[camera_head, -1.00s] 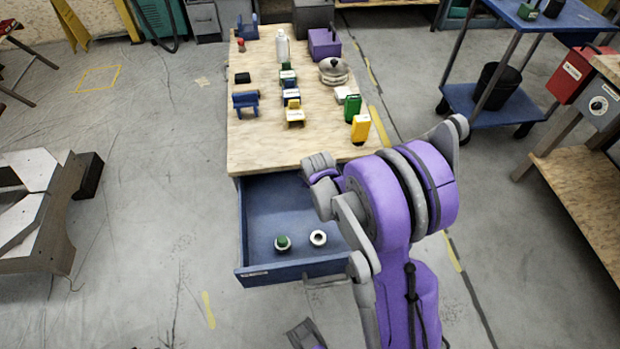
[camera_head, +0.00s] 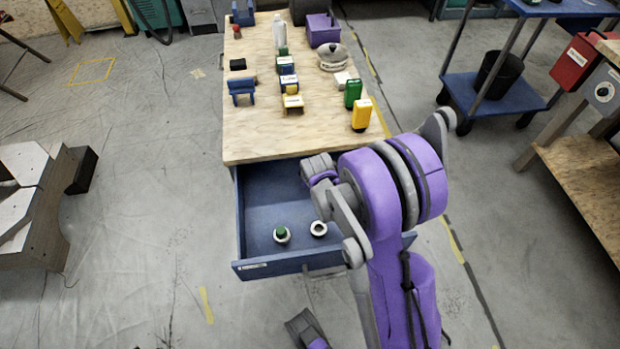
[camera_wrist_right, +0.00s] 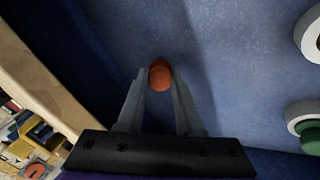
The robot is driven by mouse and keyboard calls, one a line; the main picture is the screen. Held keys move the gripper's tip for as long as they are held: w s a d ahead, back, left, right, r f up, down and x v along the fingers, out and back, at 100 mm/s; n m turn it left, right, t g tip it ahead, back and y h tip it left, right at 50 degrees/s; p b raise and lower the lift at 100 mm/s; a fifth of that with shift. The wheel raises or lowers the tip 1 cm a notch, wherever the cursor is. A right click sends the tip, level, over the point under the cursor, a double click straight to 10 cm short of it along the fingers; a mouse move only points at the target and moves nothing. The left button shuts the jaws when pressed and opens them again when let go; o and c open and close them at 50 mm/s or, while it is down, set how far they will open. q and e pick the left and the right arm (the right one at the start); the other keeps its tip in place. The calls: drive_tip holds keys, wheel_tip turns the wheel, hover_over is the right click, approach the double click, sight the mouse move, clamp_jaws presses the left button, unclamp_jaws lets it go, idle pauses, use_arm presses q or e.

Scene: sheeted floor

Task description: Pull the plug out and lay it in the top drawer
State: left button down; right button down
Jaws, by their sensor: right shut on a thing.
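The top drawer (camera_head: 262,193) is blue and pulled open at the near end of the wooden-topped bench. I cannot tell whether the orange plug touches the floor. In the head view my right arm hides the fingertips.
The bench top (camera_head: 250,130) carries a yellow case (camera_head: 361,114), a green case (camera_head: 353,93), a blue chair-like piece (camera_head: 241,90), a purple box (camera_head: 322,30) and several small items. A blue cart (camera_head: 520,85) stands at the right. The drawer's left part is clear.

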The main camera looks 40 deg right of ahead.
drive_tip(key=shift+f+b, duration=0.35)
drive_tip(key=shift+f, duration=0.05)
drive_tip(key=c, duration=0.5)
unclamp_jaws()
drive_tip(key=shift+r, duration=0.1)
drive_tip(key=p+v, duration=0.2)
drive_tip(key=v, duration=0.8)
drive_tip(key=shift+s+r+p, duration=0.2)
drive_tip(key=shift+r+p, duration=0.05)
drive_tip(key=shift+p, duration=0.1)
drive_tip(key=shift+a, duration=0.15)
